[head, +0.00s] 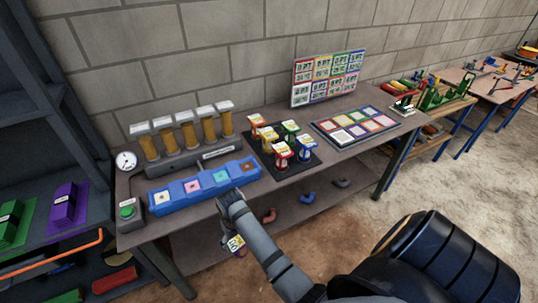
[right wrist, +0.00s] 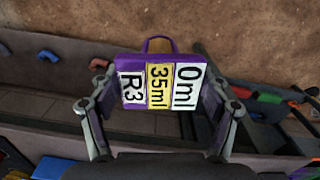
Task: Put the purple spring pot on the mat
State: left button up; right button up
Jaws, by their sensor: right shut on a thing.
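In the head view, the pot (head: 235,243) hangs in front of the table's front edge, below the blue tray, partly hidden by my right arm. A dark mat (head: 309,165) on the table holds several pots with red, green, blue, yellow and orange parts. My left gripper is not in view.
A blue tray (head: 157,204) with coloured squares lies at the table front. Behind it stand several amber cylinders (head: 176,131) and a gauge (head: 125,161). A board of coloured squares (head: 330,131) lies right of the dark mat. Coloured hooks (head: 308,197) sit under the tabletop.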

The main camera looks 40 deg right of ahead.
aim_at(277, 129)
jog(key=l, duration=1.2)
jog(key=k+l+u, duration=0.1)
jog(key=l, duration=1.1)
